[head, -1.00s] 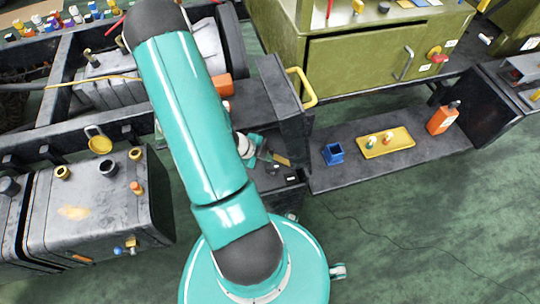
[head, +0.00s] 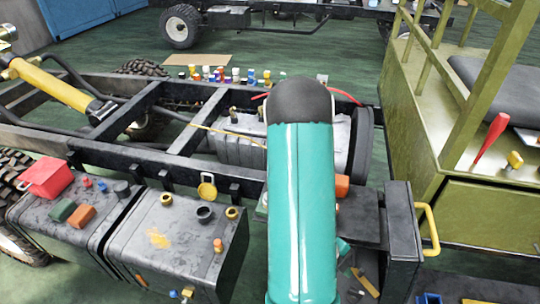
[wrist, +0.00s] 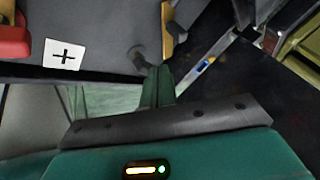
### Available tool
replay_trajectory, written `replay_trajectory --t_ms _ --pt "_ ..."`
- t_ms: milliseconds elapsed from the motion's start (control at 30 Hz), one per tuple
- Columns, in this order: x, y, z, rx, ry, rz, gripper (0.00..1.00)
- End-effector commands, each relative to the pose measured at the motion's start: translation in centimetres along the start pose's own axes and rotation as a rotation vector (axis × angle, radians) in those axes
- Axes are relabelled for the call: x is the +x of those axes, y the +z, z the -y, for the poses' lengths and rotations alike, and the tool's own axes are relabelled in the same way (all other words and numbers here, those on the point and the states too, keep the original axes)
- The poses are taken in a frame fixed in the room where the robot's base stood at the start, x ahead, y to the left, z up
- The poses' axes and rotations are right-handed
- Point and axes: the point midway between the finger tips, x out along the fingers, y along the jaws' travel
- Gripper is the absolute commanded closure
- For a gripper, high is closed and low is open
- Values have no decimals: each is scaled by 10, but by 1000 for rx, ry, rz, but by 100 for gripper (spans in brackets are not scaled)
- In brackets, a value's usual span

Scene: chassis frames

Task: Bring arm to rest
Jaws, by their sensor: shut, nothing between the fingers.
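My teal arm (head: 302,210) with its dark rounded elbow rises through the middle of the head view, in front of the truck chassis. It hides most of what lies behind it, and my gripper cannot be made out clearly there. In the wrist view, my gripper (wrist: 156,78) shows two green fingers close together, shut and empty. They stand beyond the dark bar and the teal wrist housing with its small lights. A dark grey surface with a white plus-marked label (wrist: 63,55) lies in front of the fingers.
The black chassis frame (head: 190,138) and dark tanks (head: 170,235) fill the left. An olive cabinet (head: 480,215) stands at right, and a yellow handle (head: 430,230) sticks out beside my arm. Several small coloured items line the far side.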

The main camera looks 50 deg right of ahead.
Motion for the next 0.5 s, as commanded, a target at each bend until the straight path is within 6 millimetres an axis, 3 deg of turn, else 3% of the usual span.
replay_trajectory --t_ms 167,267,367,500 --pt "-3 2 1 21 -4 6 100" --pt "-20 11 7 126 -20 32 100" --pt "-53 25 16 337 -34 84 100" --pt "-114 45 23 726 -14 181 100"
